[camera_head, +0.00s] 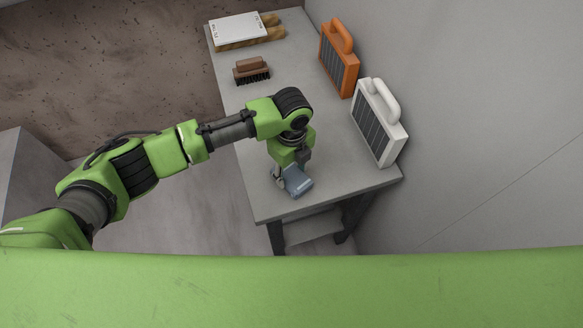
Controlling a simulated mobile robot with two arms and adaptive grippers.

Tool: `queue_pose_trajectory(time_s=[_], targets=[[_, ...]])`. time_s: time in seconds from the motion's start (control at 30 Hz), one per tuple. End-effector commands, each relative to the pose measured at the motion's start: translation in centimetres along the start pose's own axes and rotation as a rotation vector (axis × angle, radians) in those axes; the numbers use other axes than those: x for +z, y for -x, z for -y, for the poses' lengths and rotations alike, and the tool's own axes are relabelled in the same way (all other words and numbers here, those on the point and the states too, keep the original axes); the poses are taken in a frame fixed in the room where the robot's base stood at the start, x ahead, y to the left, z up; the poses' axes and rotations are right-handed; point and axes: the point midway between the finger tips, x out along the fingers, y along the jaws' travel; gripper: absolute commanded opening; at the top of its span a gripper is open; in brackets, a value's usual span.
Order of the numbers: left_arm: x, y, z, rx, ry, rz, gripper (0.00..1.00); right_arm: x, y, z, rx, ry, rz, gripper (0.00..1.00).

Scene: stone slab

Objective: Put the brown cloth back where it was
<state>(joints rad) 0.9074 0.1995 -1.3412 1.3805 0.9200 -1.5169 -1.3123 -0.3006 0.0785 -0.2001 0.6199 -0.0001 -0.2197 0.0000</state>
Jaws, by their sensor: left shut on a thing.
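My left gripper (289,175) reaches down over the near part of the grey stone slab (240,125). It is shut on a small blue-grey folded thing (299,182), which may be a cloth. I cannot tell whether this thing touches the slab. I see no clearly brown cloth. My right gripper is not in view.
A brown brush (251,67) with dark bristles lies farther back on the slab. Behind it, a white sheet (236,27) lies on brown roll-like things (262,37). An orange handled case (339,60) and a white one (383,120) stand along the wall.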

Motion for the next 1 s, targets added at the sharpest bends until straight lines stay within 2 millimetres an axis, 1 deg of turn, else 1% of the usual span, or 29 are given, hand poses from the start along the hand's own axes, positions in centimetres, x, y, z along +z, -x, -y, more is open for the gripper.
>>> queue_pose_trajectory(time_s=[0.17, 0.2, 0.27, 0.57, 0.67, 0.77, 0.87, 1.0], targets=[[-0.1, -0.2, 0.0, -0.001, -0.001, -0.001, 0.27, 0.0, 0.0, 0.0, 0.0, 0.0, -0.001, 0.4], [-0.1, -0.2, 0.0, -0.001, -0.001, -0.001, 0.47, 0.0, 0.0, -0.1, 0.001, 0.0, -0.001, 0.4], [-0.1, -0.2, 0.0, 0.0, -0.001, -0.001, 0.61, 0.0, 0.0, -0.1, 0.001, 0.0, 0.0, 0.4], [-0.1, -0.1, 0.0, -0.001, -0.001, -0.001, 0.61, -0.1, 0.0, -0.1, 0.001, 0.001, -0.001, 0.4], [0.0, 0.2, 0.1, -0.002, -0.001, -0.001, 0.61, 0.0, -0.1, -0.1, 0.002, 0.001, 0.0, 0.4], [0.0, 1.3, 0.2, -0.004, -0.002, -0.001, 0.61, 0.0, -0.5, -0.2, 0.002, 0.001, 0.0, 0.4], [0.0, 3.1, 0.2, -0.006, -0.002, 0.001, 0.61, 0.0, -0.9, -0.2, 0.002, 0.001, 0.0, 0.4], [0.1, 6.2, 0.2, -0.006, -0.002, 0.001, 0.61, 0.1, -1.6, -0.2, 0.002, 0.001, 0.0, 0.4]])
